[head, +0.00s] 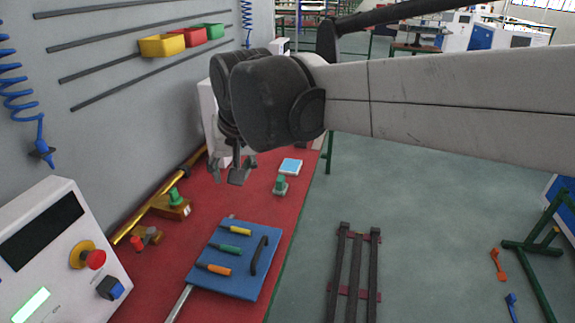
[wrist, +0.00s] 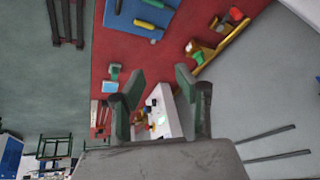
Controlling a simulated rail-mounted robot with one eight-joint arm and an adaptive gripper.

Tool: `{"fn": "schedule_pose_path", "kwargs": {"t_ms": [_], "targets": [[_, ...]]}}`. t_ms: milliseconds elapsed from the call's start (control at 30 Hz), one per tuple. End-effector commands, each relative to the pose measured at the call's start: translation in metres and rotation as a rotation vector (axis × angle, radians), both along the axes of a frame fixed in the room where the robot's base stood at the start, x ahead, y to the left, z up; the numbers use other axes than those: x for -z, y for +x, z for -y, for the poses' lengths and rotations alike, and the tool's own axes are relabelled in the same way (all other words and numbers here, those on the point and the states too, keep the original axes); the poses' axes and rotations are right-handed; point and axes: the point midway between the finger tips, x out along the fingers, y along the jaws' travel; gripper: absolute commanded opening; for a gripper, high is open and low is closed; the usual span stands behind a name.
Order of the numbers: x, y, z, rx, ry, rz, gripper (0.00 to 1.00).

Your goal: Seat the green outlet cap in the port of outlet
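My gripper (head: 236,174) hangs over the red bench, partly hidden by my wrist. In the wrist view my gripper (wrist: 160,74) has its fingers spread wide with nothing between them. A green cap-like piece (head: 280,184) with a grey base stands on the bench to the right of my gripper, apart from it; it also shows in the wrist view (wrist: 114,70), left of the fingers. Another green piece (head: 173,196) sits on a brass fitting (head: 176,210) by the golden pipe (head: 160,207). I cannot tell for certain which green piece is the outlet cap.
A light blue box (head: 290,166) lies behind the standing green piece. A blue mat (head: 225,282) with several tools lies nearer. A red-knobbed fitting (head: 145,238) sits along the pipe. A white control box (head: 50,250) stands at left. The wall bounds the bench's left side.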

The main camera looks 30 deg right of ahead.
Motion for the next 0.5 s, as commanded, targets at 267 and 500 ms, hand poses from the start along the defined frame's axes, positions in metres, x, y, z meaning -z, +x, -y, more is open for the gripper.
{"fn": "schedule_pose_path", "kwargs": {"t_ms": [267,500], "targets": [[0.033,-0.080,0.015,-0.111,-0.071,0.105,0.32],[0.062,-0.120,0.021,-0.180,-0.124,0.169,0.32]]}}
